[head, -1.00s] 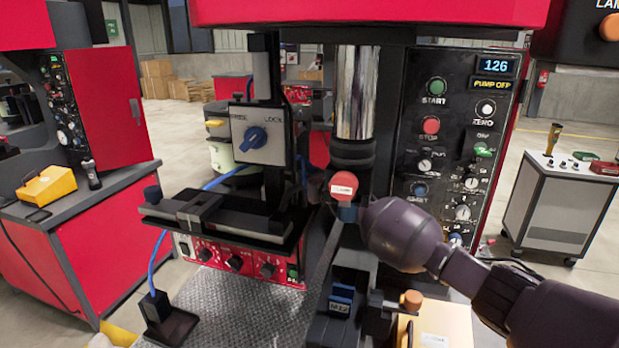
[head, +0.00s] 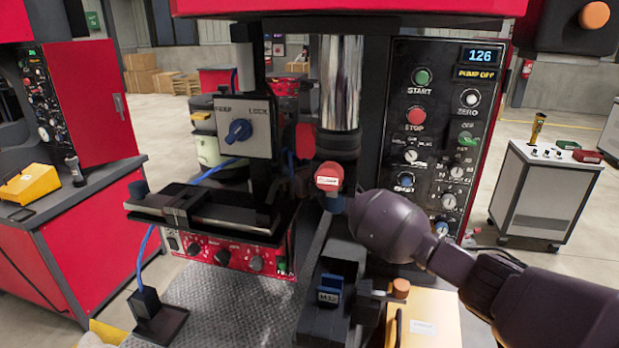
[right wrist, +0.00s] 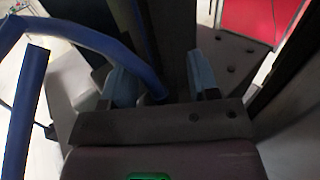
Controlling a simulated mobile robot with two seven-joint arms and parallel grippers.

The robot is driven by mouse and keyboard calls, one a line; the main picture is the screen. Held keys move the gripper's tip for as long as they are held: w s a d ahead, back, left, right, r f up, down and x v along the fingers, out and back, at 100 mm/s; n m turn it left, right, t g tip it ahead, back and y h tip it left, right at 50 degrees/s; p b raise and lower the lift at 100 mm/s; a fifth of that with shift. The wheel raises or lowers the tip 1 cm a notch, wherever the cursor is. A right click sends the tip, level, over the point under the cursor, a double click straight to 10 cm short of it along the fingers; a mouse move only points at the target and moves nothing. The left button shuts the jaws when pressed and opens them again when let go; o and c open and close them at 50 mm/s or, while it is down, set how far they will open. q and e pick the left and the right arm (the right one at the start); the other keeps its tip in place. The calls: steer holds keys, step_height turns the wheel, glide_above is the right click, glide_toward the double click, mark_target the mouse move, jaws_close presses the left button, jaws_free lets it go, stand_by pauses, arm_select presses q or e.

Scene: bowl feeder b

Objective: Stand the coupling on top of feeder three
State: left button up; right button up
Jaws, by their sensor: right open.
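I cannot pick out the coupling or feeder three with certainty in either view. My right arm reaches in from the right in the head view, its rounded dark wrist in front of the machine. My right gripper (right wrist: 162,78) is open in the right wrist view, with two blue-grey fingers spread apart. A blue hose (right wrist: 90,38) crosses that view and dips between the fingers. In the head view, the gripper is mostly hidden by the wrist, beside a red round part (head: 329,176) with a white label. My left gripper is not in view.
A dark vise-like fixture (head: 205,212) is at left above a red control box (head: 225,256). A blue block (head: 330,290) and orange knob (head: 401,287) are low in front. A cart (head: 540,195) stands right.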

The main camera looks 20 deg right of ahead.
steer(key=v, duration=1.1)
steer(key=shift+s, duration=0.4)
steer(key=shift+d, duration=0.1)
